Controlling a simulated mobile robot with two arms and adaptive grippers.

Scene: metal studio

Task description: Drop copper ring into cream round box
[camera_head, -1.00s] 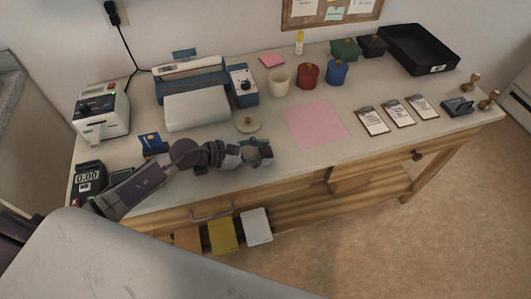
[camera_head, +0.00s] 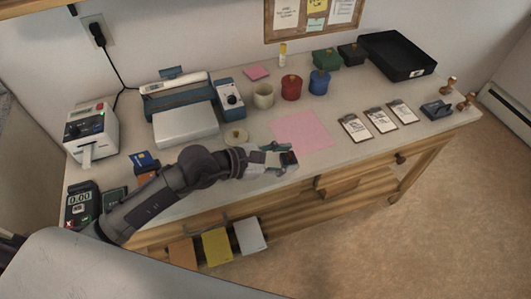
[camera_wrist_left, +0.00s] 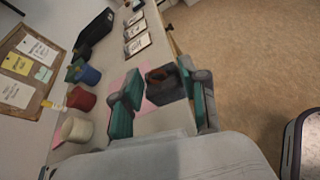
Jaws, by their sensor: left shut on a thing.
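The cream round box (camera_head: 263,96) stands open on the table, left of the red box. It also shows at the lower left in the left wrist view (camera_wrist_left: 77,129). My left gripper (camera_head: 287,158) is over the table's front part, in front of the pink sheet and apart from the cream box. My right gripper is not in view.
Red (camera_head: 291,87) and blue (camera_head: 319,82) round boxes stand right of the cream one. A pink sheet (camera_head: 300,131) lies mid-table, with several clipboards (camera_head: 381,120) to its right.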

